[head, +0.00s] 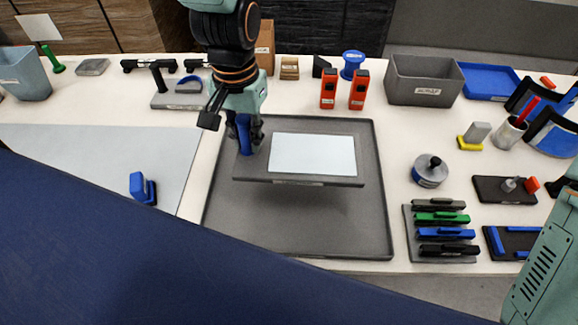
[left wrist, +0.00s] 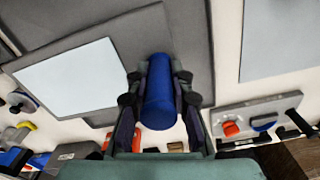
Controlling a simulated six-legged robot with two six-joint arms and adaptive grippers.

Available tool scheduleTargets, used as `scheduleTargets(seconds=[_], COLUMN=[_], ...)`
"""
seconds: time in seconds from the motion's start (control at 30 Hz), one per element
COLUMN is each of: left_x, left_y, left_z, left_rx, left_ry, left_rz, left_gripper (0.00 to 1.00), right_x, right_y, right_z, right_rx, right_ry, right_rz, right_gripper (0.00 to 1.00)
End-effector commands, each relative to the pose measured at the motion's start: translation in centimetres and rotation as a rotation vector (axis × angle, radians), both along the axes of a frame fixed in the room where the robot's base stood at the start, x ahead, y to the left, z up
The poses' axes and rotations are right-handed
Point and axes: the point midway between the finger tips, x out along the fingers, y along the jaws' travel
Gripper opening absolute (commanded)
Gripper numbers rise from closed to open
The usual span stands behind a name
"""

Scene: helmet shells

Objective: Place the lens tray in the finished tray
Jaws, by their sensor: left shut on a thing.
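The lens tray (head: 310,182) is a small dark grey tray with a pale panel (head: 312,153) on it and a blue handle (head: 244,138) at its left end. My left gripper (head: 246,130) is shut on this handle. In the left wrist view the blue handle (left wrist: 159,95) stands between the two fingers, with the pale panel (left wrist: 70,78) to its left. The finished tray (head: 300,235) is the large dark grey tray on the table. The lens tray is held over its back half, with a shadow beneath. My right gripper is not in view; only my right arm shows at the right edge.
Two red boxes (head: 342,90) and a grey bin (head: 424,80) stand behind the finished tray. A rack of coloured clips (head: 441,232) and a round metal tin (head: 430,172) are at its right. A pale mat with a blue handled piece (head: 142,188) lies at its left.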

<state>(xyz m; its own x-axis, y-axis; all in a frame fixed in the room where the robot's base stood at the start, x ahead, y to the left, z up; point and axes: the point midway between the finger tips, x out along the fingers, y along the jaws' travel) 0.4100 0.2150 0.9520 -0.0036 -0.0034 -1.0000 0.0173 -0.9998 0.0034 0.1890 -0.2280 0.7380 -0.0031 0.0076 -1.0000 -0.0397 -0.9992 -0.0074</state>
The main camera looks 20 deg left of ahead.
Motion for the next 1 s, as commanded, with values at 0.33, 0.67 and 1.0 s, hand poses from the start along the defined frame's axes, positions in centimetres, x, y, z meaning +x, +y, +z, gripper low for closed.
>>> scheduleTargets(seconds=[0.33,0.67,1.0], left_x=[-0.5,-0.4,-0.1], left_y=[-0.1,-0.1,-0.1], left_z=[-5.5,-9.0,-9.4], left_rx=[0.0,0.0,0.0], left_ry=[0.003,0.005,0.002], left_rz=[0.0,0.001,0.001], left_gripper=[0.0,0.0,0.26], right_x=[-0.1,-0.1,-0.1], right_y=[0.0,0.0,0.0], right_z=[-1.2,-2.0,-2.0], right_rx=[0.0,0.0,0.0], right_ry=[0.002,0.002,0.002], right_rz=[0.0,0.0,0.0], right_gripper=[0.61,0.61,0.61])
